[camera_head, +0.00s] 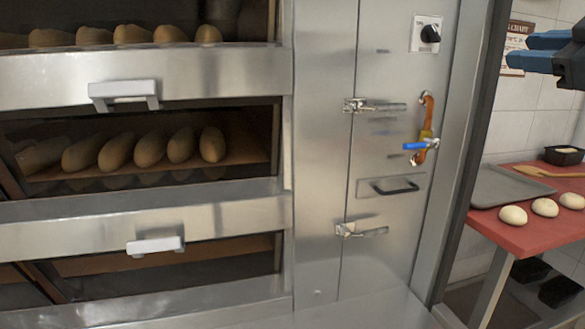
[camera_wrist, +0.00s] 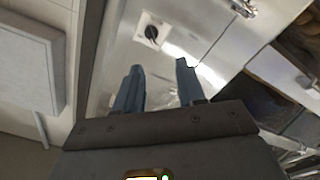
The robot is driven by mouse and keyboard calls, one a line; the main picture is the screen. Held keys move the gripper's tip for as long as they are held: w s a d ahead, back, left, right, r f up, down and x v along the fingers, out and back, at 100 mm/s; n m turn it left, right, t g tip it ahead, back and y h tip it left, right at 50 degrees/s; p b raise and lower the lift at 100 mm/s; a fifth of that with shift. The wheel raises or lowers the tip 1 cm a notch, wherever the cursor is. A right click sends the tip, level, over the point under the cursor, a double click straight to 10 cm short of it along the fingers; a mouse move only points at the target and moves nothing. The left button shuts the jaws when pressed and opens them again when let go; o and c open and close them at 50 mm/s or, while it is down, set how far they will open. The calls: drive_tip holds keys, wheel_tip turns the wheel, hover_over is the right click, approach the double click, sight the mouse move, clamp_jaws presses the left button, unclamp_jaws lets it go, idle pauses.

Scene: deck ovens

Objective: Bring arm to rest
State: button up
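My gripper (camera_head: 545,52) shows at the upper right edge of the head view, with its two blue fingers pointing left. In the wrist view my gripper (camera_wrist: 160,84) has its two blue fingers standing apart with nothing between them. It is raised above the red table and to the right of the oven's steel side panel, touching nothing that I can see. The rest of my arm is mostly outside the head view.
The deck oven (camera_head: 320,150) holds loaves (camera_head: 150,147) on its decks. Its panel has a black knob (camera_head: 430,34) and a blue-handled valve (camera_head: 420,146). The red table (camera_head: 500,232) bears a grey tray (camera_head: 492,187), dough balls (camera_head: 513,215) and a black container (camera_head: 563,155).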

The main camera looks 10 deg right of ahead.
drive_tip(key=s+a+f+m+h+p, duration=0.1)
drive_tip(key=s+a+f+m, duration=0.3)
drive_tip(key=f, duration=0.7)
drive_tip(key=s+a+f+m+g+h, duration=0.1)
drive_tip(key=s+a+f+m, duration=0.15)
drive_tip(key=a+f, duration=0.65)
drive_tip(key=s+a+f+m+h+p, duration=0.1)
drive_tip(key=s+a+f+m, duration=0.2)
drive_tip(key=f, duration=1)
drive_tip(key=s+a+f+m+g, duration=0.1)
drive_tip(key=s+a+f, duration=0.25)
drive_tip(key=s, duration=0.25)
drive_tip(key=s+a+f+g, duration=0.1)
drive_tip(key=s+a+f, duration=0.25)
drive_tip(key=s, duration=0.35)
drive_tip(key=s+a+n+y, duration=0.2)
drive_tip(key=s, duration=1.5)
drive_tip(key=shift+r+g+p, duration=0.25)
drive_tip(key=shift+g+p, duration=0.15)
drive_tip(key=shift+p, duration=0.05)
drive_tip(key=shift+n, duration=0.25)
